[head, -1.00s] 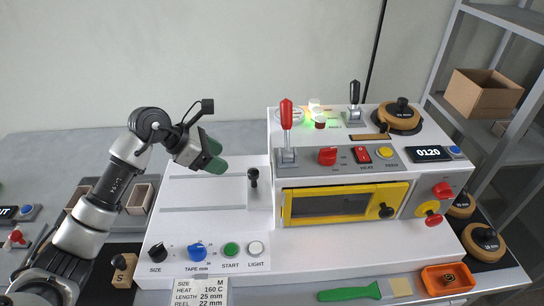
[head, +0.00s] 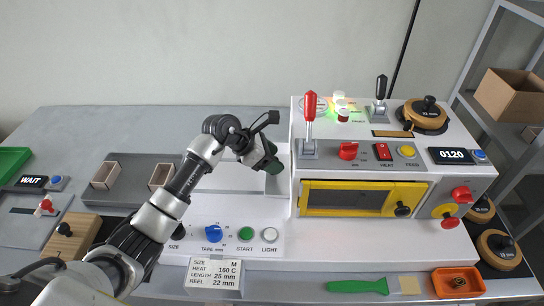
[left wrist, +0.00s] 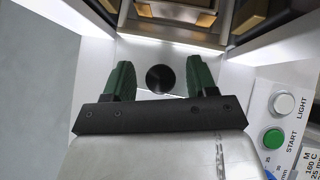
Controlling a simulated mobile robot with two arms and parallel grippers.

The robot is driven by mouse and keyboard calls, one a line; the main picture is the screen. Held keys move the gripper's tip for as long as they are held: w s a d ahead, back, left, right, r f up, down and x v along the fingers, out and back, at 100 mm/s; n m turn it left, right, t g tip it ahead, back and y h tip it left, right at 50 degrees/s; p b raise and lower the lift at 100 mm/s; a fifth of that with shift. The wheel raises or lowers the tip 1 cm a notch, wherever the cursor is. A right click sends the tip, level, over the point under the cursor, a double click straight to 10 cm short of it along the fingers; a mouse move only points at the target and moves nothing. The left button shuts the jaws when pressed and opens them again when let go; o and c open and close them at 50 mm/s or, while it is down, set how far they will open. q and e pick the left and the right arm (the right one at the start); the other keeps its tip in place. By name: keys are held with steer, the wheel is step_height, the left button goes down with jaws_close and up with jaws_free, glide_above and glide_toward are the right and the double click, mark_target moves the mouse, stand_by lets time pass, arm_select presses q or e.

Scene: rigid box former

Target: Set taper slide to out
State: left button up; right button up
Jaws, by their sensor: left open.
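The black round knob of what looks like the taper slide (left wrist: 160,78) shows in the left wrist view, standing on the white machine deck. In the head view it is hidden behind my left gripper. My left gripper (head: 271,160) is at the left side of the white machine's raised block. In the left wrist view my left gripper (left wrist: 161,73) is open, with one green finger on each side of the knob and a gap to each. I cannot tell the finger height against the knob. My right gripper is not in view.
The raised block with the yellow-framed window (head: 350,198) stands close right of my gripper. A red lever (head: 309,110) rises from its top. In front are the blue tape knob (head: 214,233), the green start button (head: 246,233) and the white light button (head: 270,235).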

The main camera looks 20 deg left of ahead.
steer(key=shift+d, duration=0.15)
arm_select(q)
steer(key=shift+c, duration=1)
jaws_close()
steer(key=s+a+b, duration=0.1)
steer(key=a+b, duration=0.1)
steer(key=a, duration=0.4)
steer(key=s+a+b, duration=0.2)
steer(key=a+b, duration=0.1)
steer(key=a, duration=0.2)
steer(key=s+a+b, duration=0.2)
steer(key=a, duration=0.4)
steer(key=shift+a+f+b, duration=0.15)
steer(key=shift+a+b, duration=0.2)
steer(key=shift+b, duration=0.05)
steer(key=shift+s+a+b, duration=0.3)
steer(key=shift+a, duration=0.5)
steer(key=shift+r, duration=0.2)
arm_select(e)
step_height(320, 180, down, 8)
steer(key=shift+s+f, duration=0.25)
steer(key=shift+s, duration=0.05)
arm_select(q)
steer(key=shift+o, duration=1)
jaws_free()
